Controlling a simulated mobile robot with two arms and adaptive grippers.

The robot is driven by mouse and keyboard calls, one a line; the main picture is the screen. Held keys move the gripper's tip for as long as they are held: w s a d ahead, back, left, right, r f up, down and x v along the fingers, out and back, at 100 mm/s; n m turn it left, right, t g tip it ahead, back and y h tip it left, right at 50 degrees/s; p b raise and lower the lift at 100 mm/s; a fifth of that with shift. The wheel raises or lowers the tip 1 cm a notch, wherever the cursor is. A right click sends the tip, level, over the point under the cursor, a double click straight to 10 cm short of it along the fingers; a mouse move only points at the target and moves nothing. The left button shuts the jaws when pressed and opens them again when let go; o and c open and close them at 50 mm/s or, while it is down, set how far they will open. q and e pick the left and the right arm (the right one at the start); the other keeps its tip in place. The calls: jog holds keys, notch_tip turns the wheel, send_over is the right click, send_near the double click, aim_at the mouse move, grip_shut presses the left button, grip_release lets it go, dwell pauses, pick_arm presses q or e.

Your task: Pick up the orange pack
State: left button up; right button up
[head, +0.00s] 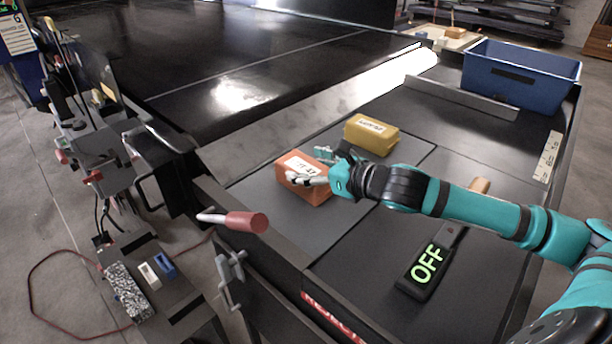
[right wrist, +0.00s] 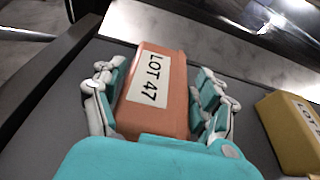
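The orange pack (head: 304,190) lies on the dark panel at the near end of the conveyor. In the right wrist view the orange pack (right wrist: 158,88) carries a white label reading "LOT 47". My right gripper (head: 312,168) is at the pack, and in the wrist view its fingers (right wrist: 160,95) stand on either side of it. The left fingers are close to the pack's side and a narrow gap shows by the right fingers, so the gripper looks open around it. My left gripper is in neither view.
A yellow pack (head: 372,134) lies just behind and right of the orange pack; it also shows in the wrist view (right wrist: 290,130). A blue bin (head: 520,80) stands at the back right. An "OFF" sign (head: 427,264) and a red-handled lever (head: 240,221) are nearer.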

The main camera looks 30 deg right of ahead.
jog(key=c, duration=0.6)
jog(key=shift+r, duration=0.1)
